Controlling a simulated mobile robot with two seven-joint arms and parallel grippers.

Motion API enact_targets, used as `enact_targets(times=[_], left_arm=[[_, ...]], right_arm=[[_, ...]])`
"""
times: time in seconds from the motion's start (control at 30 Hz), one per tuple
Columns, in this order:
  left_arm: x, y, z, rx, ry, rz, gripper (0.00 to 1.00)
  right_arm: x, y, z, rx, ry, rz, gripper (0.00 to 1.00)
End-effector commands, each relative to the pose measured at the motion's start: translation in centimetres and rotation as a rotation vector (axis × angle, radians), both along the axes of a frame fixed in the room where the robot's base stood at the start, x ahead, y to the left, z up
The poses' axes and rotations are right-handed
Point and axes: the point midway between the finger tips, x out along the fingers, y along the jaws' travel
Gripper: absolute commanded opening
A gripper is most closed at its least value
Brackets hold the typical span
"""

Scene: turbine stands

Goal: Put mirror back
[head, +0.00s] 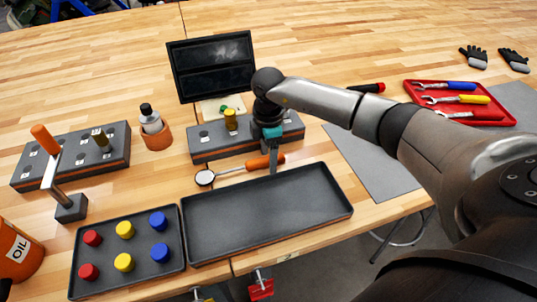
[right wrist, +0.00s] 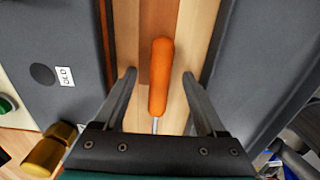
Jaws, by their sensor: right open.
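The mirror, a small round glass (head: 204,177) with a thin rod and an orange handle (head: 264,161), lies on the wooden table between a grey stand and an empty dark tray. My right gripper (head: 272,160) points down over the handle. In the right wrist view the orange handle (right wrist: 161,75) lies between the two open fingers (right wrist: 159,77), with a gap on each side. The round glass is out of that view. My left gripper is not in view.
The grey stand (head: 205,143) holds a brass piece (head: 231,120). The dark tray (head: 265,213) is just in front. Another grey stand (head: 75,160) and a tray of red, yellow and blue caps (head: 107,248) are at left. A dark screen (head: 212,66) stands behind.

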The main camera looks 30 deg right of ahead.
Motion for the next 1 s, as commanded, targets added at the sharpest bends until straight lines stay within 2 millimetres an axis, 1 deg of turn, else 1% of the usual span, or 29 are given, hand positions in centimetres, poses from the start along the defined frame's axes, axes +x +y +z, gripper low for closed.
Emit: enact_targets(times=[0.23, 0.37, 1.0], left_arm=[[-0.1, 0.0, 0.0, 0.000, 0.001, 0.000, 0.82], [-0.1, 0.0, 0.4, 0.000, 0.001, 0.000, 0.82], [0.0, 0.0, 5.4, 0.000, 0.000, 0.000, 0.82]], right_arm=[[0.0, 0.0, 0.0, 0.000, 0.000, 0.000, 0.76], [0.0, 0.0, 0.4, 0.000, 0.000, 0.000, 0.76], [0.0, 0.0, 5.6, 0.000, -0.001, 0.000, 0.76]])
